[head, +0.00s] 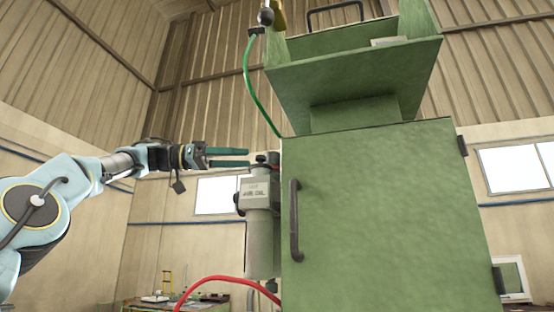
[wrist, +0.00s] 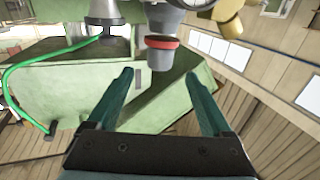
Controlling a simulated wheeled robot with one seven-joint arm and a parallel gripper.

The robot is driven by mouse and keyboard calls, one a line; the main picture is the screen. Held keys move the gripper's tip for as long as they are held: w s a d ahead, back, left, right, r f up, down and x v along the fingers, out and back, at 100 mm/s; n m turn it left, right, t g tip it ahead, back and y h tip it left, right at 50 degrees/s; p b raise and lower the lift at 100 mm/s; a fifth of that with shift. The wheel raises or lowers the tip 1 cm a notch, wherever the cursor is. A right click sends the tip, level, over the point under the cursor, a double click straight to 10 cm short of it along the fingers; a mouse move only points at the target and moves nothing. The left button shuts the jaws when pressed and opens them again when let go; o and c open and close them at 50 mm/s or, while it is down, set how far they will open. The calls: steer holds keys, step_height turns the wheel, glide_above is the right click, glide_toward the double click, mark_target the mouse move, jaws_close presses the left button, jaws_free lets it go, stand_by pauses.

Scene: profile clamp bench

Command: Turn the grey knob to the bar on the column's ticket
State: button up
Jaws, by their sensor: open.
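A grey knob (wrist: 160,57) with a red ring shows ahead in the wrist view, its end towards the gap between my fingertips. The grey air-oil unit (head: 259,225) hangs at the left side of the green cabinet; its top, with a little red, is partly behind my fingers in the head view. My gripper (head: 249,158) reaches in level from the left at that top. In the wrist view my gripper (wrist: 159,75) is open, its two teal fingers apart and nothing held. I cannot tell whether they touch the knob. I cannot make out a ticket bar or the knob's setting.
The green cabinet (head: 390,220) stands right of the unit, with a dark handle (head: 295,220). A green hose (head: 252,85) curves down above my gripper. A red hose (head: 225,279) loops below the unit. A brass part (wrist: 229,25) sits near the knob. Left of the unit is open air.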

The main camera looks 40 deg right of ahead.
mark_target(272, 159)
steer(key=p+x, duration=0.1)
steer(key=x, duration=0.6)
steer(key=shift+s+d+r+p, duration=0.1)
steer(key=shift+s+p, duration=0.05)
steer(key=shift+p, duration=0.2)
steer(key=shift+s+d, duration=0.35)
steer(key=shift+d, duration=0.15)
steer(key=shift+c, duration=0.4)
